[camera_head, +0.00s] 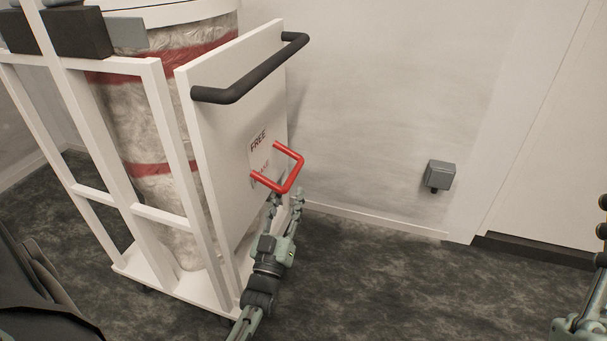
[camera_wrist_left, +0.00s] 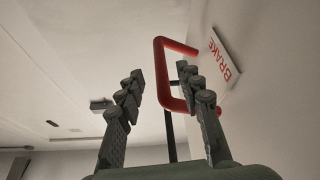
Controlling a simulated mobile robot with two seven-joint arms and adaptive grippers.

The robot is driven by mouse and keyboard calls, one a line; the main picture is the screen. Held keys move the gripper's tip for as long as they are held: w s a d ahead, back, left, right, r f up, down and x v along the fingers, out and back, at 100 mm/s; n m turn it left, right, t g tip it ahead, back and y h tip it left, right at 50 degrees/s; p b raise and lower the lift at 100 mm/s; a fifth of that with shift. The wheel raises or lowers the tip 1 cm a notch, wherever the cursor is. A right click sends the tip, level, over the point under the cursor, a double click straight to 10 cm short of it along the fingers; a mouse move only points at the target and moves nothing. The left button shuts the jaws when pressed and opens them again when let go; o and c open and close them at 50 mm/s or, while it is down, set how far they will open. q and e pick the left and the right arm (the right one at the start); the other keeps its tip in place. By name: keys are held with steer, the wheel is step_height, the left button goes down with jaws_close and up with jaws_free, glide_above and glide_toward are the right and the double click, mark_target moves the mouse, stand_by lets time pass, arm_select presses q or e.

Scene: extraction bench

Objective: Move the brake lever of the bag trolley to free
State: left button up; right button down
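The bag trolley (camera_head: 232,130) stands at the left with a white end panel. On the panel is the red U-shaped brake lever (camera_head: 291,183), its bar standing out beside the lower part of a sign (camera_head: 258,142) reading FREE above; its lower word is partly hidden. My left gripper (camera_head: 284,200) is open just under the lever's outer bar. In the left wrist view the lever (camera_wrist_left: 159,70) shows between and beyond the spread fingers (camera_wrist_left: 160,78), with the right finger overlapping it. The word BRAKE (camera_wrist_left: 223,58) is beside it. I cannot tell whether they touch.
A black push handle (camera_head: 250,80) juts from the panel above the lever. The trolley holds a tall wrapped bag (camera_head: 165,115) with red bands. A grey box (camera_head: 440,175) is on the back wall. The dark floor right of the trolley is clear. Part of my right arm shows at the right edge.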

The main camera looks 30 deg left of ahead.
mark_target(294, 174)
arm_select(q)
steer(key=x, duration=0.7)
steer(key=shift+c, duration=0.6)
jaws_close()
